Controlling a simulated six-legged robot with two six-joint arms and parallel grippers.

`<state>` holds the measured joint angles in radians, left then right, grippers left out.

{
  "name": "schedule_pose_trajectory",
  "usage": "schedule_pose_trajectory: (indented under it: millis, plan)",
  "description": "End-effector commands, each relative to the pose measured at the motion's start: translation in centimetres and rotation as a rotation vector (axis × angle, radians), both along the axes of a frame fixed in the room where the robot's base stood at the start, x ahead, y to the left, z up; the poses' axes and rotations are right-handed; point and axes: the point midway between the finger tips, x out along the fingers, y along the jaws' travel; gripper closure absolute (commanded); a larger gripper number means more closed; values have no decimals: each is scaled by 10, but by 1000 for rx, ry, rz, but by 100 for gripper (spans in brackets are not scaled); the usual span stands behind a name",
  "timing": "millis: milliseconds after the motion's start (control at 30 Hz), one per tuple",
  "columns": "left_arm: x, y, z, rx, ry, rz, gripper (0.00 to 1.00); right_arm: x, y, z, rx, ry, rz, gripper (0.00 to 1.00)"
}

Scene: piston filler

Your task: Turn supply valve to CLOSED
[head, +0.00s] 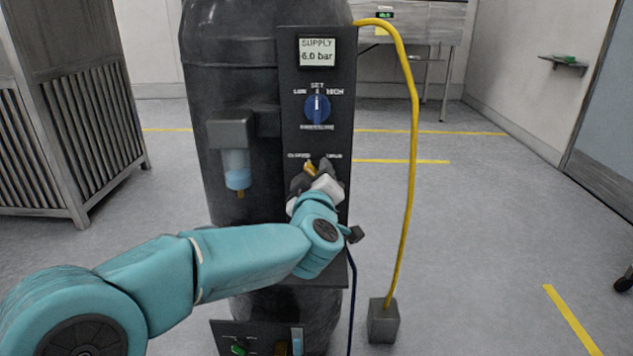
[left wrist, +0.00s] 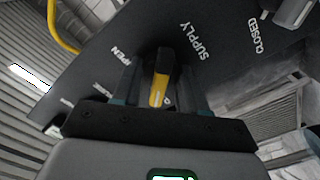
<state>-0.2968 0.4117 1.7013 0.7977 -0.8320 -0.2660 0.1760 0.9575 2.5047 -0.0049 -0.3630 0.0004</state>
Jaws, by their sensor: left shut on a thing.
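The supply valve's yellow handle (head: 309,171) is on the dark panel (head: 340,100) below the CLOSED and OPEN labels. CLOSED is on the left and OPEN on the right in the head view. My left gripper (head: 316,178) is at the valve, shut on the handle and hiding most of it. In the left wrist view, the black and yellow handle (left wrist: 160,80) stands between the two fingers of the left gripper (left wrist: 160,95). The SUPPLY, OPEN and CLOSED lettering shows around it. I cannot tell exactly which label the handle points to. My right gripper is not in view.
Above the valve are a blue knob (head: 317,109) and a display (head: 317,52) reading 6.0 bar. A filter bowl (head: 237,170) hangs left of the panel. A yellow hose (head: 412,150) runs down to a grey block (head: 383,321) at the right.

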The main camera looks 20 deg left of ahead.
Motion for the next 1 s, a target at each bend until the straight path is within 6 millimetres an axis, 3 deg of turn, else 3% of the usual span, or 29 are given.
schedule_pose_trajectory:
  millis: [700,733,767,800,1000]
  plan:
    - [0,0,0,-65,-19,1,88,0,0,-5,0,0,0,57]
    - [0,0,0,-65,-19,1,48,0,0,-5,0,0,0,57]
    - [0,0,0,-65,-19,1,38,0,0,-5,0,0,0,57]
    - [0,0,0,-65,-19,1,33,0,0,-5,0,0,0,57]
    - [0,0,0,-63,-18,0,33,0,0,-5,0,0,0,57]
